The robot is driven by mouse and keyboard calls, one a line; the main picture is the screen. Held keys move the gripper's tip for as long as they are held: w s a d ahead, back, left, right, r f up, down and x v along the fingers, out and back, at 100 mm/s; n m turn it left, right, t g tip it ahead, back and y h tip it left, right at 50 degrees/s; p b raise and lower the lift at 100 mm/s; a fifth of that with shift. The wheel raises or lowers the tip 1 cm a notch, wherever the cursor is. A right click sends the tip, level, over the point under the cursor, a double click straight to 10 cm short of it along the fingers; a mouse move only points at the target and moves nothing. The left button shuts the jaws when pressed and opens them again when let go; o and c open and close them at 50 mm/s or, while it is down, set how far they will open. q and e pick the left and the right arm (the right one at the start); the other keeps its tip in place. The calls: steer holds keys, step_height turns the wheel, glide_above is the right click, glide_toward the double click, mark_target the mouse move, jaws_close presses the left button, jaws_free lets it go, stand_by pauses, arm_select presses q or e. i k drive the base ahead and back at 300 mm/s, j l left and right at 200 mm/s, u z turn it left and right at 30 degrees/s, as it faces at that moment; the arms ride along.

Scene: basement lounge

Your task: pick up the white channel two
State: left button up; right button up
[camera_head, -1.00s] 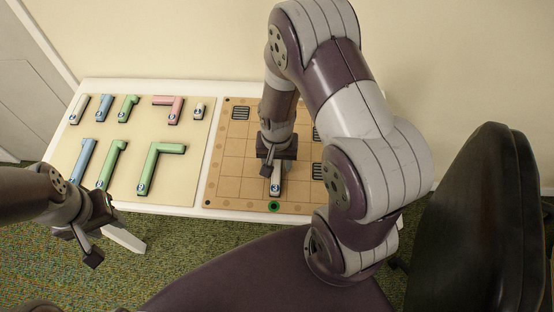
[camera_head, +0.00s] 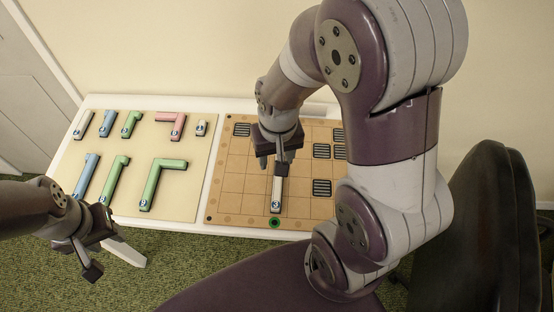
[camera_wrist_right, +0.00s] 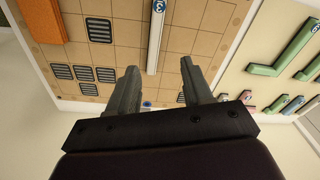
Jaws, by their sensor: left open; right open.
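A long white channel (camera_head: 277,189) lies on the brown grid board, its numbered end toward me; the digit is too small to read surely. My right gripper (camera_head: 272,166) is open above its far end. In the right wrist view, the open right gripper (camera_wrist_right: 158,72) shows the white channel (camera_wrist_right: 154,45) between and beyond its fingers, apart from them. Another white channel (camera_head: 82,125) lies at the far left of the cream panel, and a short white piece (camera_head: 201,128) at its right; their numbers are unclear. My left gripper (camera_head: 104,253) is open and empty below the panel's left front.
The grid board (camera_head: 235,190) has several dark slotted squares and a green ring (camera_head: 275,223) at the front edge. The cream panel (camera_head: 190,195) holds blue, green and pink pieces. A dark chair (camera_head: 480,230) stands at right.

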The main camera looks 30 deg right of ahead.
mark_target(81, 130)
steer(key=z, duration=1.35)
steer(key=u, duration=1.95)
steer(key=i+j+z, duration=0.1)
steer(key=i+j, duration=0.45)
steer(key=j, duration=0.15)
steer(key=i+j+z, duration=0.15)
steer(key=i+j, duration=0.15)
steer(key=i+j+z, duration=0.1)
steer(key=i+j, duration=0.15)
steer(key=j, duration=0.2)
steer(key=i+j, duration=0.25)
steer(key=j, duration=0.15)
steer(key=z, duration=0.05)
